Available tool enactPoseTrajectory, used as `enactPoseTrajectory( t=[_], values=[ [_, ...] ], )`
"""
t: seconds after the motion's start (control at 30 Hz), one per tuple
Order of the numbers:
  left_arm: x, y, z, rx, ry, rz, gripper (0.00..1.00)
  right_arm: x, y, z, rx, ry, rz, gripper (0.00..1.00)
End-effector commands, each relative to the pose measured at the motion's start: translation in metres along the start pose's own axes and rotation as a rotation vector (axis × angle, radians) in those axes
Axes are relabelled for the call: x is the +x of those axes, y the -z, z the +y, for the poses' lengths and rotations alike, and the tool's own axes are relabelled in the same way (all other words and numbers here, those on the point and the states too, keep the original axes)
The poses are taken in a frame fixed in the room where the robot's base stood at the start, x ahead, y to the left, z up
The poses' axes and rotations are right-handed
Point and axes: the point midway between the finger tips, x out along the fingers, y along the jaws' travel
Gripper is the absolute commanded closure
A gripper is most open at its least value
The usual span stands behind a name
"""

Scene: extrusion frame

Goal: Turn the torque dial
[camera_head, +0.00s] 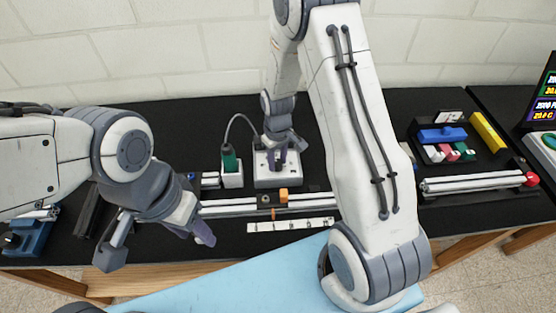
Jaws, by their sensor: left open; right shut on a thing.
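A white control box (263,180) stands on the black table near the middle, behind the metal rail. My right gripper (277,161) points down onto the top of this box and is shut on the torque dial, which its fingers mostly hide. How far the dial is turned cannot be seen. My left gripper (158,246) is open and empty at the table's front edge, left of the box and apart from it.
A green-handled tool (229,157) with a cable stands in a white holder (232,180) left of the box. Metal extrusions (235,208) and a white marked strip (290,225) lie in front. A tray of coloured blocks (443,134) and a red-ended extrusion (475,184) lie right.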

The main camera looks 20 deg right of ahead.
Motion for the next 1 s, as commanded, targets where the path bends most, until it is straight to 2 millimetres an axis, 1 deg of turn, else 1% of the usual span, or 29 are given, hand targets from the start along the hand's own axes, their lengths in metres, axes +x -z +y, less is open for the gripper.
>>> enactPoseTrajectory(
  t=[0.3,0.33,0.37,0.4,0.77,0.87,0.97,1.0],
  values=[
    [0.0,0.0,0.0,0.0,0.0,0.0,0.5,-0.001,0.0,0.0,0.001,0.0,-0.001,1.0],
    [0.0,0.0,0.0,0.0,0.0,0.0,0.5,-0.001,0.0,0.0,0.001,0.0,-0.001,0.55],
    [0.0,0.0,0.0,0.0,0.0,0.0,0.5,-0.001,0.0,0.0,0.001,0.0,-0.001,0.43],
    [0.0,0.0,0.0,0.0,0.0,0.0,0.5,-0.001,0.0,0.0,0.0,0.0,-0.001,0.29],
    [0.001,0.0,0.0,0.0,0.0,0.0,0.5,-0.002,0.0,0.0,0.0,0.0,0.001,0.29],
    [0.004,0.0,0.0,0.0,0.0,0.0,0.5,-0.01,0.001,0.0,0.0,-0.001,0.004,0.29],
    [0.009,-0.001,-0.001,-0.001,0.0,0.0,0.5,-0.025,0.002,0.0,0.0,-0.002,0.006,0.29],
    [0.011,-0.001,-0.001,-0.001,0.0,0.0,0.5,-0.033,0.002,0.001,0.0,-0.003,0.007,0.29]
  ],
)
